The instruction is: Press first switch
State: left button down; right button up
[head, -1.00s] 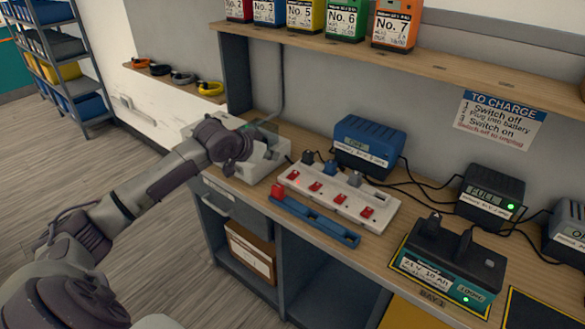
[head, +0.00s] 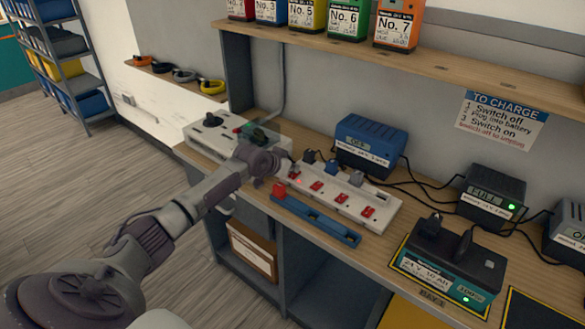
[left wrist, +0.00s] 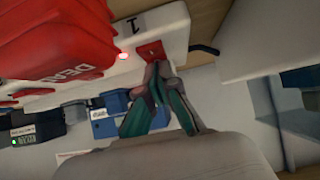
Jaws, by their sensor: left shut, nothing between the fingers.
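The white power strip (head: 375,190) lies on the wooden bench with a row of red switches along it. The first switch is at its left end, largely hidden by my gripper in the head view. In the left wrist view this red switch (left wrist: 150,51) sits beside a "1" mark, with a lit red lamp (left wrist: 123,57) near it. My left gripper (head: 287,168) is shut and empty at the left end of the strip. In the wrist view its fingertips (left wrist: 158,70) are just by the switch; whether they touch it I cannot tell. My right gripper is not in view.
A white box (head: 205,133) stands to the left. Plugs and a blue charger (head: 368,143) are behind. A teal battery (head: 448,265) sits at right.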

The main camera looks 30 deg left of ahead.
pick_arm(q)
jog(key=shift+f, duration=0.1)
jog(key=shift+w+f, duration=0.1)
jog(key=shift+f, duration=0.2)
jog(key=shift+r, duration=0.1)
jog(key=shift+w+d+r+b, duration=0.15)
jog(key=shift+w+b, duration=0.25)
jog(key=shift+w, duration=0.4)
jog(key=shift+r, duration=0.15)
